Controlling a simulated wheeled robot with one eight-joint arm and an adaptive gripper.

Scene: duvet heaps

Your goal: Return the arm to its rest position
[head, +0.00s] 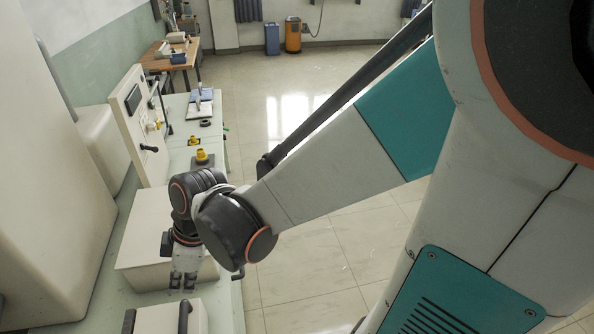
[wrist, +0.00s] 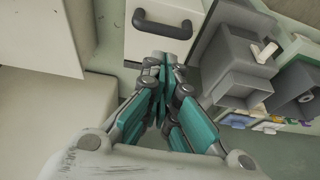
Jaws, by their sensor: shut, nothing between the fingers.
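My gripper (head: 182,282) hangs at the end of my arm on the left side of the head view, pointing down over the counter in front of a cream box (head: 150,240). In the wrist view my gripper (wrist: 160,62) has its teal fingers together, with nothing between them. The arm stretches from the upper right down to the left in the head view. The fingertips are near a cream unit with a dark handle (wrist: 162,23). I cannot tell whether they touch it.
A green-edged counter (head: 100,285) runs along the left with large cream cabinets (head: 45,170). A panel with a dark lever (head: 140,130) and yellow knobs (head: 202,157) stand farther back. Grey bins (wrist: 235,65) sit right in the wrist view. The tiled floor (head: 320,250) is open.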

